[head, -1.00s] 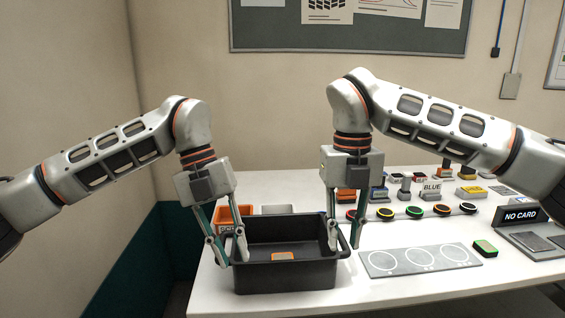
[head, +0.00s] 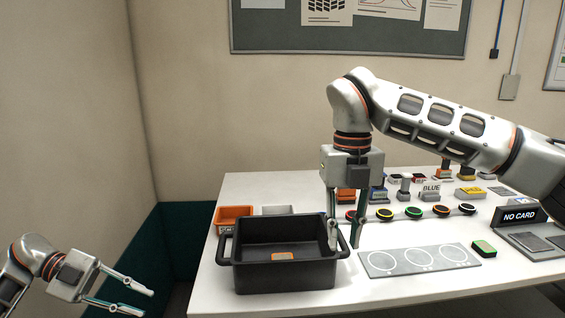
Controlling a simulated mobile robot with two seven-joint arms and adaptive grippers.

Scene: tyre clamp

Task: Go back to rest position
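My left gripper (head: 141,301) is at the lower left of the head view, off the table's left side. Its two fingers are spread apart with nothing between them. My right gripper (head: 345,243) points down at the right end of the black bin (head: 283,277). Its fingers stand on either side of the bin's right handle; I cannot tell whether they touch it. The black bin sits at the left front of the white table (head: 415,293). An orange-and-grey piece (head: 283,256) lies inside the bin.
Behind the bin are an orange bin (head: 233,212) and a pale tray (head: 278,210). To the right lie a grey plate with circles (head: 420,260), a green block (head: 484,248), a row of coloured buttons (head: 414,212) and a NO CARD reader (head: 520,216).

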